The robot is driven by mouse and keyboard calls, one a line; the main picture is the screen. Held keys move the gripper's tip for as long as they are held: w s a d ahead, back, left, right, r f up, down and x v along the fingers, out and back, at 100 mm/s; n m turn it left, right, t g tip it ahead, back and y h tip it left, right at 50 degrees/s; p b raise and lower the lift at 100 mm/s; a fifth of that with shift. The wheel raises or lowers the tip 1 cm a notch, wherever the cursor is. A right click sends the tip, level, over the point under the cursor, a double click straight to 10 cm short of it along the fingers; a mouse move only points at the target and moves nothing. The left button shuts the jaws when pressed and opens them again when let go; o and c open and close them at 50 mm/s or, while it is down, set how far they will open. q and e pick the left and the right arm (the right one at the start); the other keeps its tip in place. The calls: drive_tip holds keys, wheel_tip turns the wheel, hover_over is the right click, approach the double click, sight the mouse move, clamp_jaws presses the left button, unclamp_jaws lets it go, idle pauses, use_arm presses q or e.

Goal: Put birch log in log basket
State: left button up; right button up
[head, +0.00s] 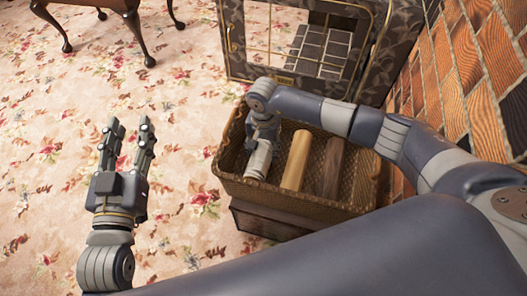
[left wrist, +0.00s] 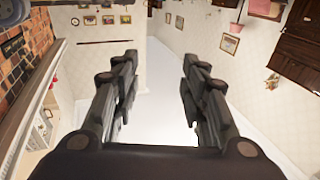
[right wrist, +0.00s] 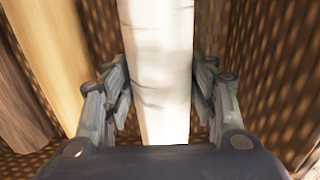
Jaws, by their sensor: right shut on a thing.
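The white birch log (head: 257,163) is inside the woven brown log basket (head: 270,193), near its left wall. In the right wrist view the birch log (right wrist: 158,65) lies between the fingers, with dark cracks on its pale bark. My right gripper (head: 262,145) reaches down into the basket and is shut on the birch log. The arm hides part of the log and of the basket's back. My left gripper (head: 129,130) is open and empty above the carpet, left of the basket; its spread fingers also show in the left wrist view (left wrist: 160,62).
A yellowish log (head: 296,160) and a darker brown log (head: 331,165) also lie in the basket, right of the birch log. A fireplace screen (head: 235,45) stands behind the basket. A brick wall (head: 470,70) rises at right. The floral carpet (head: 60,120) at left is clear.

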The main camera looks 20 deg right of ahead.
drive_tip(key=shift+f, duration=0.6)
use_arm(q)
wheel_tip(320, 180, up, 2)
drive_tip(key=shift+d+t, duration=0.1)
drive_tip(key=shift+t, duration=0.5)
drive_tip(key=shift+s+r, duration=0.1)
drive_tip(key=shift+r, duration=0.15)
use_arm(e)
drive_tip(key=shift+f, duration=0.1)
drive_tip(key=o, duration=1.5)
use_arm(q)
drive_tip(key=shift+r+t+h, duration=0.15)
drive_tip(key=shift+t+h, duration=0.15)
